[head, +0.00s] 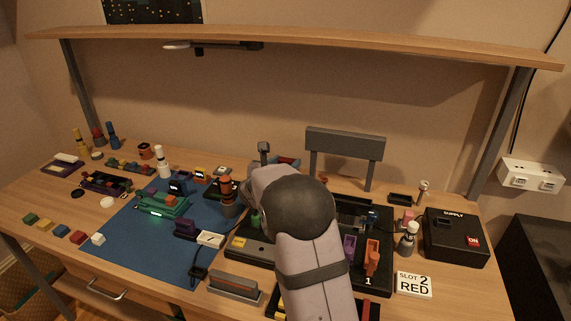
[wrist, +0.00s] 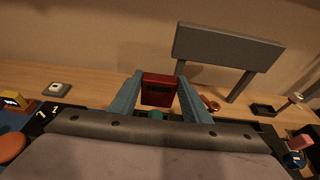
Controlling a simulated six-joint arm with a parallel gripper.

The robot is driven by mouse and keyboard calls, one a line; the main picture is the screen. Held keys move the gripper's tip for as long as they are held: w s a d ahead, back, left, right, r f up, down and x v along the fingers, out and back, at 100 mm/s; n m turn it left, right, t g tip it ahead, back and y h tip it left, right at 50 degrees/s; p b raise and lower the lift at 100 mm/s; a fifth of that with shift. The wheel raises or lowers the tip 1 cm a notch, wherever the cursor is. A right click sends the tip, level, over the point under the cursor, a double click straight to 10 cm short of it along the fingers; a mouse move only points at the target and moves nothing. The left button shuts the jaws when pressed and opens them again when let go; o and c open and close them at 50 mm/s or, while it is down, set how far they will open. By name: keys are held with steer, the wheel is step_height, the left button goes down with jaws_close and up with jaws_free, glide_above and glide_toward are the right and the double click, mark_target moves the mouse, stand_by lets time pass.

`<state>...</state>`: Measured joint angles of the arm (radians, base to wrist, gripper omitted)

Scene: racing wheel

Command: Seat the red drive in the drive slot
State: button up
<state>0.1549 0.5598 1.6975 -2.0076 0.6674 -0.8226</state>
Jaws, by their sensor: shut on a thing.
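In the wrist view my gripper (wrist: 159,80) is shut on the red drive (wrist: 158,92), which sits between its two grey-blue fingers in front of the wall and the bench's back edge. In the head view my arm hides most of the gripper and the held drive. The black drive dock (head: 385,228) stands on the bench, partly behind my arm. A purple drive (head: 349,248) and an orange drive (head: 372,258) stand upright at its front, near a "1" label. I cannot make out the drive slot itself. A white card (head: 414,284) reads "SLOT 2 RED".
A grey panel on two posts (head: 345,143) rises behind the dock; it also shows in the wrist view (wrist: 225,48). A black supply box (head: 456,238) and a white-capped bottle (head: 408,240) stand to the right. A blue mat (head: 180,245) with a green board (head: 163,204) lies left.

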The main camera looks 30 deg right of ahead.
steer(key=shift+f+b, duration=1.95)
steer(key=shift+f, duration=0.2)
steer(key=shift+b, duration=0.65)
stand_by(0.7)
steer(key=shift+f+b, duration=1.1)
steer(key=shift+b, duration=0.15)
steer(key=shift+r, duration=0.3)
steer(key=shift+r+p, duration=0.25)
steer(key=shift+p, duration=0.1)
steer(key=shift+b, duration=0.55)
stand_by(2.1)
